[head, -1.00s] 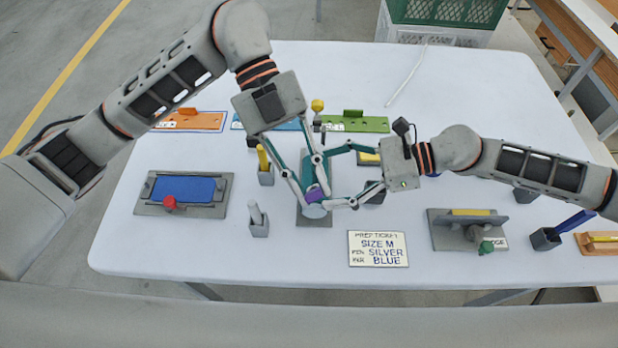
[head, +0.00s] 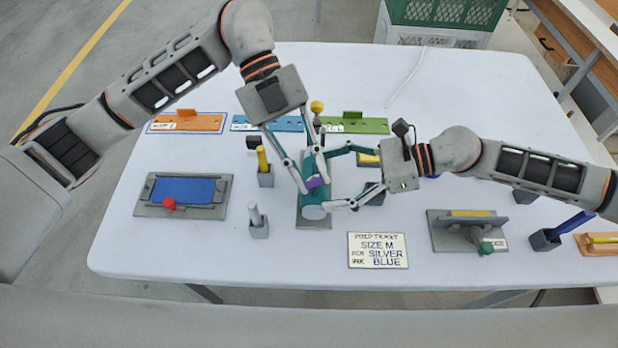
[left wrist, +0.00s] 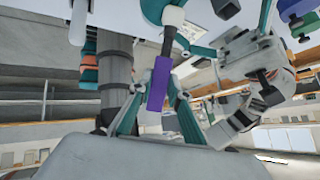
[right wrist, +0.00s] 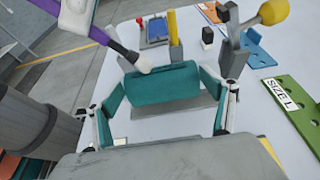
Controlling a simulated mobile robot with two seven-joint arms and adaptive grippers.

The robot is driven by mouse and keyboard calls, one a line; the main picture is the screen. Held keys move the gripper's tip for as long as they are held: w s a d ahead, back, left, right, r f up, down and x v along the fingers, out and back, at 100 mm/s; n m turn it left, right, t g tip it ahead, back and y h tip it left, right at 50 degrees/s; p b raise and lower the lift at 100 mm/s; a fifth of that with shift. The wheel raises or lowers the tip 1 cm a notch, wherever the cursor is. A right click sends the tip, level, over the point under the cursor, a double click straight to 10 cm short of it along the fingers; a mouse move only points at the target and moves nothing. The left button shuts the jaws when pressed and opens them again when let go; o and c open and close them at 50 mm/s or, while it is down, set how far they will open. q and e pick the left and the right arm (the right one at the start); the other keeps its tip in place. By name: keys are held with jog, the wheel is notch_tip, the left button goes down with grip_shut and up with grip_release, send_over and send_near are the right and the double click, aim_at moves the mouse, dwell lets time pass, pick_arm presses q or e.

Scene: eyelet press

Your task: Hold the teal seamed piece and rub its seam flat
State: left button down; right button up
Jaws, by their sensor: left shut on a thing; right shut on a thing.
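My left gripper (head: 311,187) is shut on a purple-handled tool (head: 318,183). The handle (left wrist: 158,85) shows between its fingers in the left wrist view. The tool's pale tip (right wrist: 145,64) is at the piece's upper edge in the right wrist view; contact is unclear.
A yellow stick in a grey holder (head: 265,178) and a pale stick in a holder (head: 258,228) stand left of the piece. A blue pad station (head: 185,190) is farther left, a grey press (head: 467,235) to the right. A printed ticket (head: 378,250) lies in front.

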aim_at(309, 188)
pick_arm(q)
jog(key=shift+w, duration=2.5)
jog(key=shift+s, duration=4.05)
jog(key=shift+w, duration=4.05)
jog(key=shift+f, duration=0.1)
notch_tip(309, 188, up, 6)
notch_tip(309, 188, up, 3)
jog(key=shift+r, duration=0.1)
